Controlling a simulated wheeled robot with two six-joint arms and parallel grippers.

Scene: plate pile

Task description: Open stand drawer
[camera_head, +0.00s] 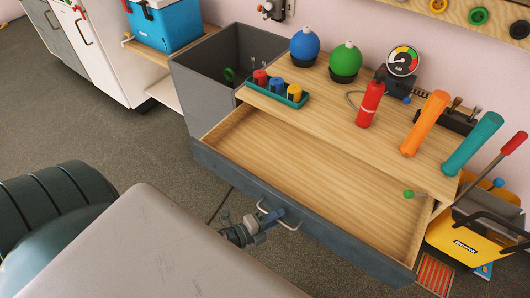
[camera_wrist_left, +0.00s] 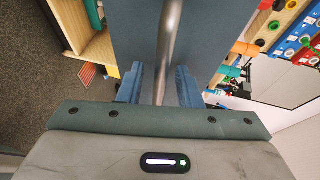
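The stand drawer (camera_head: 215,165) is pulled far out from under the wooden worktop in the head view, and its bare wood bottom looks empty. Its grey front panel carries a pale metal handle (camera_head: 292,226), which shows as a round bar in the left wrist view (camera_wrist_left: 168,45). My left gripper (camera_head: 268,214) is at the handle. In the left wrist view its two blue fingers (camera_wrist_left: 160,85) stand apart on either side of the bar, with gaps visible on both sides. My right gripper is in neither view.
The worktop (camera_head: 330,110) bears a blue ball (camera_head: 305,43), a green ball (camera_head: 346,59), a red extinguisher (camera_head: 370,103) and orange and teal handles. A yellow toolbox (camera_head: 468,245) stands on the floor right of the drawer.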

